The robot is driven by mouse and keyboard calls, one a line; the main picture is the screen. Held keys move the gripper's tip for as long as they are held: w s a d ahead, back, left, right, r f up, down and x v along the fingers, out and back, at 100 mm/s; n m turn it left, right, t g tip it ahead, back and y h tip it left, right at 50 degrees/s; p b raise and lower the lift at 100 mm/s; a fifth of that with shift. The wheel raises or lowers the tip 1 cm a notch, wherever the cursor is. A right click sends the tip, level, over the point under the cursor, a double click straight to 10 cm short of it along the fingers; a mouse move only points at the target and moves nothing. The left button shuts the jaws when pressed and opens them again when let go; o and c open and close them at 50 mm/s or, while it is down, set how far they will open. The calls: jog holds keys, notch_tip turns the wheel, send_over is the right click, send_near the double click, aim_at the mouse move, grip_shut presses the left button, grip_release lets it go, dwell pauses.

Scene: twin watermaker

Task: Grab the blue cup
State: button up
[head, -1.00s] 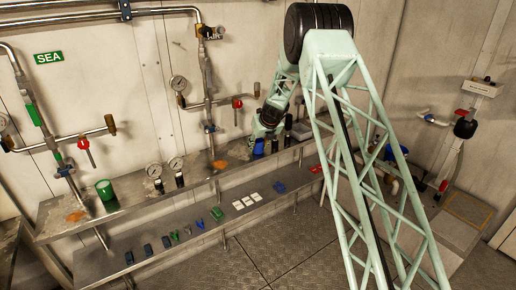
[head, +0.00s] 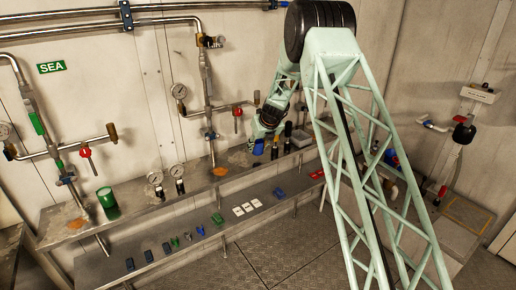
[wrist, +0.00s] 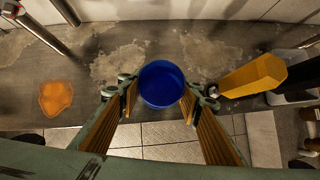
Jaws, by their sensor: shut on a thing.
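The blue cup (wrist: 161,84) is between the two fingers of my gripper (wrist: 158,100) in the wrist view, its open mouth facing the camera. My gripper is shut on it. In the head view the blue cup (head: 259,147) shows small under my gripper (head: 264,132), near the right part of the upper metal shelf (head: 140,205). It looks slightly raised off the shelf. The gap beneath it is too small to judge.
Dark bottles (head: 287,135) stand just right of the cup. A yellow hexagonal object (wrist: 252,75) lies close to the right finger. A green cup (head: 107,198) stands at the shelf's left. Gauges (head: 177,171) and pipes line the wall. Small items lie on the lower shelf (head: 180,255).

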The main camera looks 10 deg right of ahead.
jog(key=s+a+r+b, duration=0.1)
jog(key=s+a+b, duration=0.2)
jog(key=s, duration=1.1)
jog(key=shift+s+a+b, duration=0.3)
jog(key=shift+a+b, duration=0.1)
jog(key=shift+a, duration=0.65)
jog(key=shift+r, duration=0.1)
